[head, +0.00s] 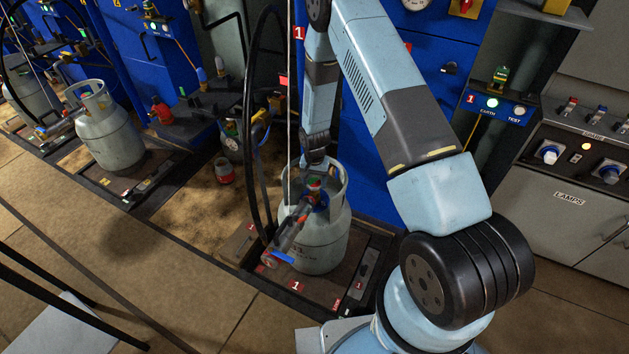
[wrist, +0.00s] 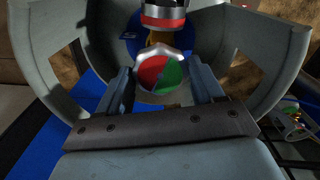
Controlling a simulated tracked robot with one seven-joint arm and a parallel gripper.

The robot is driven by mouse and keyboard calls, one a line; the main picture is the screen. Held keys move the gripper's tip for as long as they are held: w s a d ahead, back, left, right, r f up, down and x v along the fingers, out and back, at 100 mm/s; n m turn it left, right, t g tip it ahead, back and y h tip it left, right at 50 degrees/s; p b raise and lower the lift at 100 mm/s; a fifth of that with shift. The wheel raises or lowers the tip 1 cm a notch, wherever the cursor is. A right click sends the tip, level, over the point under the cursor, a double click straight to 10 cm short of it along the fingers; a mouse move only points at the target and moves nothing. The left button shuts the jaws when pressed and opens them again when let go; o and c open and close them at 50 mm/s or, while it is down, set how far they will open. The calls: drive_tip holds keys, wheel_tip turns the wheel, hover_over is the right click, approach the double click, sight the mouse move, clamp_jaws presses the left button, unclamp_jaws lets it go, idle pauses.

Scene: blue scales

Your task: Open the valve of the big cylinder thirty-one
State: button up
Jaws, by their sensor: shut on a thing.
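A big grey cylinder (head: 318,240) stands upright on a dark scale platform marked 1; I cannot read thirty-one on it. Its open collar (wrist: 68,60) curves around the valve in the wrist view. The valve's round handwheel (wrist: 160,73) has a silver rim and a red and green face. My gripper (head: 316,172) reaches down into the collar from above. In the wrist view its two fingers (wrist: 158,82) are shut on the handwheel, one at each side. The valve body below the wheel is mostly hidden.
A filling head (head: 291,226) with red and blue parts sits against the cylinder's front left, near a black hose (head: 249,130). Another grey cylinder (head: 108,135) stands on a scale at left. Blue cabinets (head: 158,65) line the back. Floor at lower left is mostly clear.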

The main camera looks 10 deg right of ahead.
sight(315, 182)
drive_tip(key=n, duration=0.4)
drive_tip(key=shift+w+n, duration=0.1)
drive_tip(key=shift+n, duration=0.2)
drive_tip(key=n, duration=0.5)
drive_tip(key=shift+r, duration=0.1)
drive_tip(key=n, duration=0.5)
drive_tip(key=shift+n, duration=3)
drive_tip(key=o, duration=1)
drive_tip(key=shift+o, duration=0.2)
wheel_tip(315, 182, up, 14)
drive_tip(key=shift+f, duration=0.2)
